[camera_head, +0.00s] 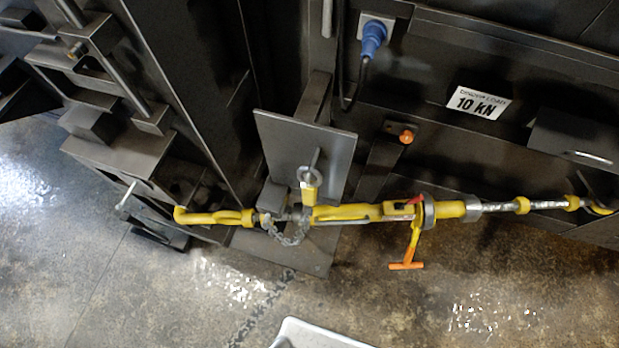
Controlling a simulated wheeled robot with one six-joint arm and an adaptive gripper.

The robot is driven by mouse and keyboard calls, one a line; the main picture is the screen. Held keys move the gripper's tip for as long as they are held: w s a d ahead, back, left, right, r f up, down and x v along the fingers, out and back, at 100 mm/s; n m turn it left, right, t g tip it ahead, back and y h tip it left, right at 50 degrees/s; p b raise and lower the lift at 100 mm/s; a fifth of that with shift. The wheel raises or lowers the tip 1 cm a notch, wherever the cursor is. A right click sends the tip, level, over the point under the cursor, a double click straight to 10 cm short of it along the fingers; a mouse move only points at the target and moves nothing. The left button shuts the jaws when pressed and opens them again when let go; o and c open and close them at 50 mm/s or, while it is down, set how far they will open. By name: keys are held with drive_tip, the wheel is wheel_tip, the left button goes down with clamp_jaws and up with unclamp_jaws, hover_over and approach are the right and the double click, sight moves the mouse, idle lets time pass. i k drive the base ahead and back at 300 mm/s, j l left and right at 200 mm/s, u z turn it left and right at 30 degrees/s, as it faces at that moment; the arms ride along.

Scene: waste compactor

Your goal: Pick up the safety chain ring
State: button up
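A grey metal ring (309,178) is at a thin upright pin in front of a flat dark metal plate (335,150). A small yellow piece (308,193) is just below the ring. A short grey chain (288,238) hangs in a loop below a yellow turnbuckle-like bar (345,213). Its upper ends are close to the bar, and I cannot tell whether it joins the ring. My gripper is not in view.
The yellow bar runs across the machine's front, with an orange T-handle (407,264) hanging from it. A blue plug (373,38), an orange knob (406,137) and a "10 kN" sign (478,102) are above. Dark latch frames (125,153) stand left.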

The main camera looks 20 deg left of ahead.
sight(308, 195)
drive_tip(key=u, duration=1)
drive_tip(key=k+l+u, duration=0.15)
drive_tip(key=u, duration=0.3)
drive_tip(key=k+l+u, duration=0.2)
drive_tip(key=u, duration=0.25)
drive_tip(key=k+l+u, duration=0.2)
drive_tip(key=u, duration=0.2)
drive_tip(key=k+l, duration=0.1)
drive_tip(key=k, duration=0.1)
